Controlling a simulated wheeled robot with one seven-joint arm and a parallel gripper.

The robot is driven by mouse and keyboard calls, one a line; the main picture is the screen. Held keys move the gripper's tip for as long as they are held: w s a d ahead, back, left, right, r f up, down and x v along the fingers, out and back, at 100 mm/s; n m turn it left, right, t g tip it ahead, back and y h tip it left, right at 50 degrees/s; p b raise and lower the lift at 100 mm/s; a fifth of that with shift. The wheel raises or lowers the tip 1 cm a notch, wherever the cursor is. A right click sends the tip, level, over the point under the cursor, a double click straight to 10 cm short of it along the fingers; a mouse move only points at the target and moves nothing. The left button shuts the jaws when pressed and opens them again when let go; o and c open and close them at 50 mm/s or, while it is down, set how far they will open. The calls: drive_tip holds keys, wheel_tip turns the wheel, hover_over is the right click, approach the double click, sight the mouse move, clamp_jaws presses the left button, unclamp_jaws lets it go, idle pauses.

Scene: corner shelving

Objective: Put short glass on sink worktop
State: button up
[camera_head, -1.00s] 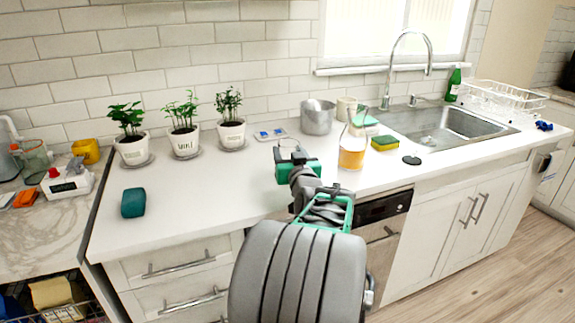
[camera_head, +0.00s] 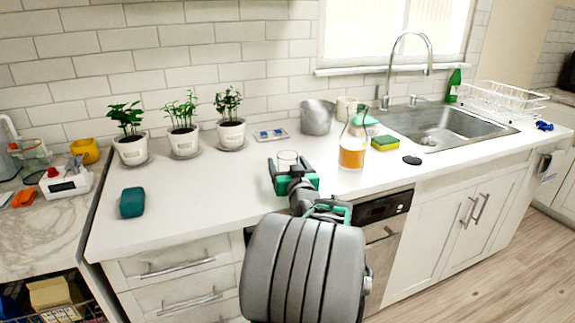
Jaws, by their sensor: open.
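A short clear glass (camera_head: 287,159) stands upright on the white sink worktop (camera_head: 215,191), left of a bottle of amber liquid. My gripper (camera_head: 288,164) is open, with a dark finger on each side of the glass as seen in the head view. Its green and dark body hides the lower part of the glass. I cannot tell whether the fingers touch it.
Amber bottle (camera_head: 352,154), sponge (camera_head: 385,144) and metal pot (camera_head: 317,117) stand right and behind. Three potted plants (camera_head: 184,140) line the wall. A teal block (camera_head: 132,203) lies left. The sink (camera_head: 440,128) is at the right. The worktop's left middle is clear.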

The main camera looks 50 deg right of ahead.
drive_tip(key=shift+r, duration=0.1)
drive_tip(key=shift+s+a+r+p, duration=0.1)
drive_tip(key=shift+s+r+p, duration=0.05)
drive_tip(key=shift+p, duration=0.15)
drive_tip(key=b+v, duration=0.1)
drive_tip(key=v, duration=1)
drive_tip(key=shift+s, duration=0.1)
drive_tip(key=shift+s+a, duration=0.2)
drive_tip(key=shift+a, duration=0.05)
